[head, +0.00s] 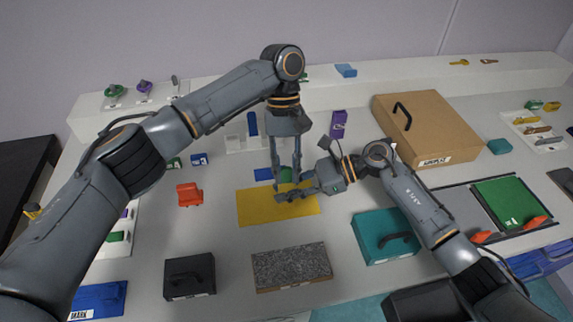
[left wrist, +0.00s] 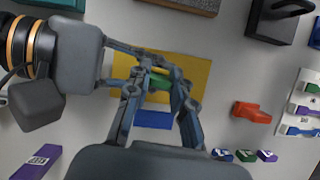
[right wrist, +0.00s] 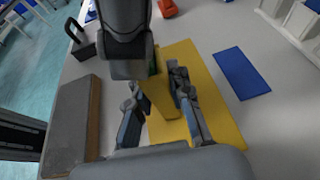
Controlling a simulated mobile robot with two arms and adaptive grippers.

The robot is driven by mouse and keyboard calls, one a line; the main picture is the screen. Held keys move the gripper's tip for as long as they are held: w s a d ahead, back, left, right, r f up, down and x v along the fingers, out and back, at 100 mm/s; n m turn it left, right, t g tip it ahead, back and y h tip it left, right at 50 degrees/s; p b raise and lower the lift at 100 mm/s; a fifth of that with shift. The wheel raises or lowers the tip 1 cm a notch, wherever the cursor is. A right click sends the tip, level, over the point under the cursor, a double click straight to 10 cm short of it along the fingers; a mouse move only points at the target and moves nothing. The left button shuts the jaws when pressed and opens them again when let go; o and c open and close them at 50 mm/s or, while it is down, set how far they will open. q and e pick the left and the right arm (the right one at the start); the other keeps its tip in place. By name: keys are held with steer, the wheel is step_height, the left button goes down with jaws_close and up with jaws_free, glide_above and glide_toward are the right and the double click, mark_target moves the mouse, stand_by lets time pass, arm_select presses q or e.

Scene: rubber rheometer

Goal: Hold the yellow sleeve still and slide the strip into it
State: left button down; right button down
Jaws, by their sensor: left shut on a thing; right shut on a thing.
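My left gripper (head: 287,182) points down over the yellow mat (head: 250,208) and is shut on a green strip, which shows between its fingers in the left wrist view (left wrist: 158,84). My right gripper (head: 285,195) reaches in from the right, close against the left fingertips. It is shut on the yellow sleeve (right wrist: 161,118), seen between its fingers in the right wrist view. A bit of yellow also shows beyond the green strip in the left wrist view. The fingers hide where strip and sleeve meet, so I cannot tell whether the strip is inside.
A blue mat (right wrist: 241,73) lies beside the yellow one. A red-orange block (head: 189,194), a dark box with a handle (head: 189,276), a speckled slab (head: 291,267) and a teal case (head: 385,236) surround the mat. A cardboard box (head: 428,128) stands at the back right.

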arm_select(q)
steer(key=shift+f, duration=0.3)
steer(key=c, duration=1.1)
jaws_free()
steer(key=shift+r, duration=0.15)
steer(key=v, duration=1.1)
steer(key=shift+w+r, duration=0.25)
steer(key=shift+r, duration=0.1)
arm_select(e)
steer(key=c, duration=1.1)
jaws_free()
steer(key=shift+c, duration=0.2)
